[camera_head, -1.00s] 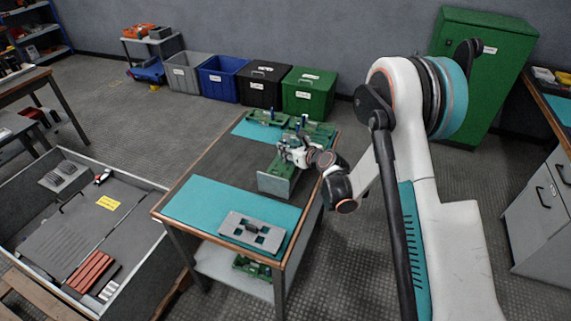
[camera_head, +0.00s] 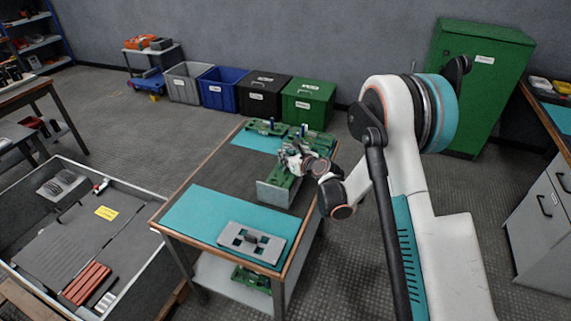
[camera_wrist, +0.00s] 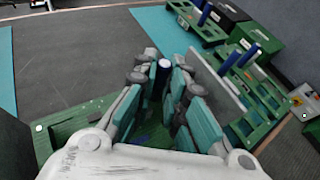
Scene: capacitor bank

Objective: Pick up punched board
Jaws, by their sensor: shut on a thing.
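A green board (camera_wrist: 75,128) lies below my gripper in the wrist view, and I take it as the punched board. A dark blue post with a pale top (camera_wrist: 163,78) stands between my finger pads. My gripper (camera_wrist: 160,95) is shut on this post. My own palm and fingers hide much of the board, and I cannot tell whether it is clear of the table. In the head view my gripper (camera_head: 293,163) is over the table's right side, above the green board (camera_head: 282,178), with a grey upright plate (camera_head: 274,195) at its near end.
More green boards with blue posts (camera_head: 266,127) stand at the table's far end, close to my gripper. A grey plate with square holes (camera_head: 252,257) lies on the near teal mat (camera_head: 205,212). The dark table middle (camera_head: 220,170) is clear. Bins (camera_head: 309,105) stand behind.

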